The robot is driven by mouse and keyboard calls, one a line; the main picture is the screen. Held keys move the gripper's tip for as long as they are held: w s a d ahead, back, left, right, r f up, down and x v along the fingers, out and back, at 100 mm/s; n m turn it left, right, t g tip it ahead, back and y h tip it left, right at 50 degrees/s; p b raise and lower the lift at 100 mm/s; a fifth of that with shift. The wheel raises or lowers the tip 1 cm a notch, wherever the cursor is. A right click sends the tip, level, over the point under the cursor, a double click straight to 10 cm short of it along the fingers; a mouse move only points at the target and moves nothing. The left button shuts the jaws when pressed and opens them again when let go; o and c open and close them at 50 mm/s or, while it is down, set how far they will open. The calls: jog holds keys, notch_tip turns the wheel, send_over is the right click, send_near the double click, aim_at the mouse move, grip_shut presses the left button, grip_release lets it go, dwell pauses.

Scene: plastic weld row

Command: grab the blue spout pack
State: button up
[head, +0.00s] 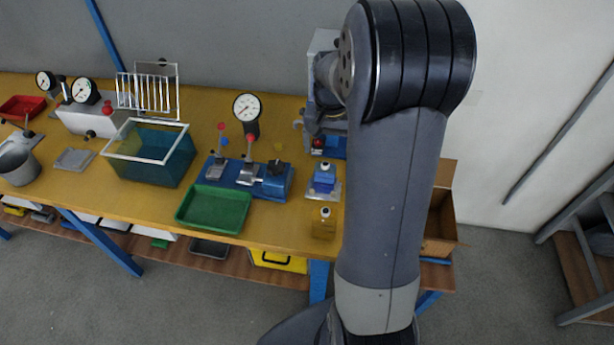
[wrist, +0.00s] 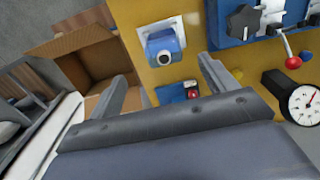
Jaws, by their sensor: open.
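The blue spout pack (head: 324,182) stands near the right end of the yellow bench in the head view, with a pale round spout on top. It sits on a pale square plate (head: 334,194). In the wrist view the blue pack (wrist: 161,43) shows beyond the fingers, near the upper middle, with its spout facing the camera. My gripper (wrist: 164,83) is open, with one finger on each side and nothing between them. The pack is apart from both fingers. In the head view my arm hides the gripper.
A tan pack with a pale spout (head: 323,228) stands near the bench's front edge. A blue fixture with levers (head: 274,184) and a green tray (head: 240,208) lie to the left. An open cardboard box (wrist: 75,50) is left of the pack in the wrist view.

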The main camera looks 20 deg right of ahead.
aim_at(324, 176)
jog(key=shift+w+d+f, duration=0.15)
jog(key=shift+w+f, duration=0.4)
notch_tip(324, 176, down, 12)
jog(key=shift+s+r+p, duration=0.1)
jog(key=shift+r+p, duration=0.05)
jog(key=shift+p, duration=0.95)
jog(key=c, duration=1.2)
jog(key=shift+r, duration=0.1)
jog(key=shift+c, duration=0.2)
